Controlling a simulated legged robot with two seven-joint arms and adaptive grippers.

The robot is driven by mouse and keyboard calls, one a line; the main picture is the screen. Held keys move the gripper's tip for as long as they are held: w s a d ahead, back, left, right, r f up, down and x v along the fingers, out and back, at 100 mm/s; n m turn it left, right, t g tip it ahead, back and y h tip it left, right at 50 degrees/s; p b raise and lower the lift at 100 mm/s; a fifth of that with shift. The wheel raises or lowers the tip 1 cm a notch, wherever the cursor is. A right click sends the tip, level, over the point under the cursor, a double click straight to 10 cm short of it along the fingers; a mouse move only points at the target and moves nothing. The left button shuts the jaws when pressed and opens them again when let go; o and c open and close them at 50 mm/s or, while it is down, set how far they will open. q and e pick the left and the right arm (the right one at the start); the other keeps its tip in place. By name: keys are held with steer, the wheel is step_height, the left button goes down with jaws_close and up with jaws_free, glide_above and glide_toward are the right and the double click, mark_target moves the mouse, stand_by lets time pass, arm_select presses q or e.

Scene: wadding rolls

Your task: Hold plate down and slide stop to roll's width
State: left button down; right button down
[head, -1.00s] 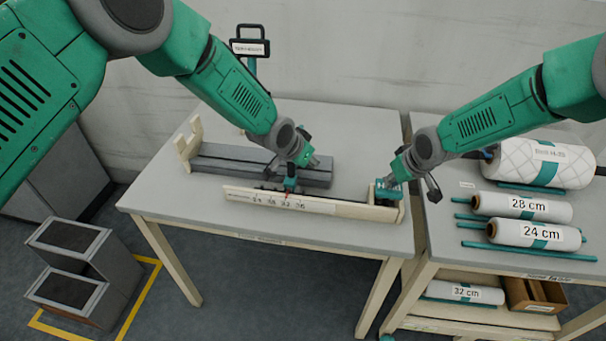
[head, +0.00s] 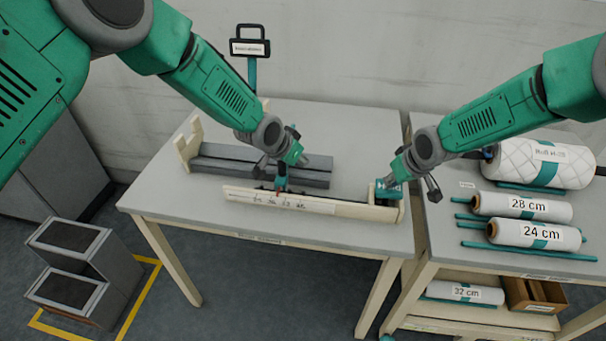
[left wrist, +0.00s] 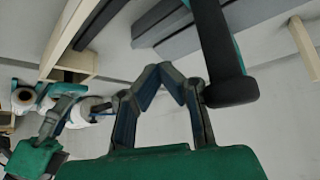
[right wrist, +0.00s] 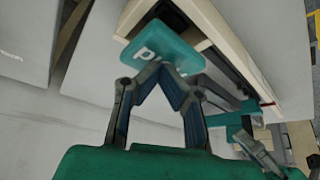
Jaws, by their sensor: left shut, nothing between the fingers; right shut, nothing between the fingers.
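The pale measuring fixture (head: 325,207) lies along the table's front, with a blurred row of scale marks on its face. The stop (head: 281,184), a small teal slider with a red mark, stands at the scale. My left gripper (head: 289,160) is shut and empty at the stop; its fingertips show beside a dark-ended teal bar (left wrist: 225,75) in the left wrist view, contact unclear. The teal plate (right wrist: 165,48), partly lettered, sits at the fixture's right end. My right gripper (right wrist: 165,72) is shut and empty, its fingertips against or just over the plate.
A grey grooved block (head: 315,170) lies behind the fixture, with a pale bracket at its left. A labelled handle on a teal post (head: 251,70) stands behind. The right table holds a quilted roll (head: 545,165), a 28 cm roll (head: 527,207) and a 24 cm roll (head: 537,234).

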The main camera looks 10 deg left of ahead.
arm_select(q)
steer(key=shift+a, duration=2.85)
arm_select(e)
steer(key=shift+s+f, duration=0.1)
arm_select(q)
steer(key=shift+d, duration=1.3)
arm_select(e)
step_height(320, 180, up, 8)
stand_by(0.4)
arm_select(q)
steer(key=shift+r, duration=0.1)
